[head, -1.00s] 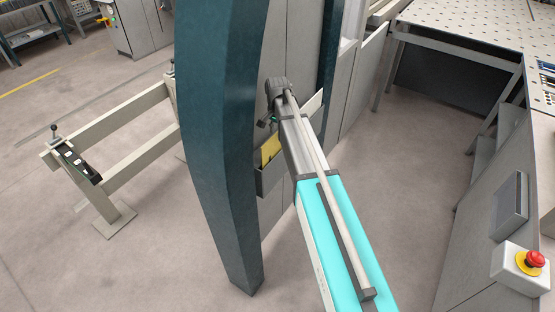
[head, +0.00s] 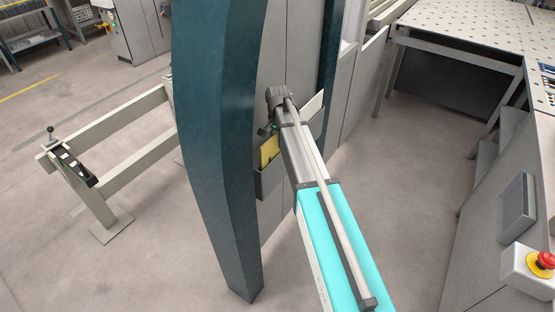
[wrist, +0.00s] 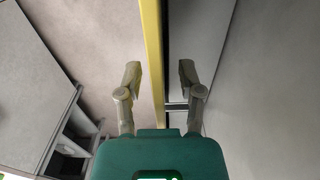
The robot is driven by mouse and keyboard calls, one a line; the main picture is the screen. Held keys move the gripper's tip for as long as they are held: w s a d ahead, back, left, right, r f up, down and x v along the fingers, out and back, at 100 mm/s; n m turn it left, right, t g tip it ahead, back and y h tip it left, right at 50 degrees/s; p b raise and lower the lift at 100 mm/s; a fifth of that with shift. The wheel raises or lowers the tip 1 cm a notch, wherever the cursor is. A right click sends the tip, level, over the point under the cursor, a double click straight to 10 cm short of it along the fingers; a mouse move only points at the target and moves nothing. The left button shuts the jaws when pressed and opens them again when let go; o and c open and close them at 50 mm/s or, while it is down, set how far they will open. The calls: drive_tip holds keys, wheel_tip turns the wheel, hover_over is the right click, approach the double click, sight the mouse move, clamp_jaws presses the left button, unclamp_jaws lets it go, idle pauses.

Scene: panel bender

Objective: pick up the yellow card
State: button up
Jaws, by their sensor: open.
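The yellow card (head: 268,150) stands upright in a grey holder (head: 268,184) on the side of the grey machine in the head view. In the wrist view the yellow card (wrist: 152,60) shows edge-on as a long narrow strip. My gripper is open, and the fingers look apart from the card. In the head view my arm hides part of the holder, and the fingertips are mostly hidden.
A dark teal post (head: 210,130) stands just left of the holder. The grey machine panel (head: 290,70) is close behind it. A red emergency button (head: 545,259) and a grey screen (head: 517,208) are at the right. The floor between is clear.

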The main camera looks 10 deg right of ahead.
clamp_jaws()
idle(0.4)
drive_tip(key=shift+r, duration=0.25)
wheel_tip(320, 180, up, 28)
drive_tip(key=p, duration=2.8)
drive_tip(key=shift+f, duration=0.25)
drive_tip(key=shift+s, duration=0.1)
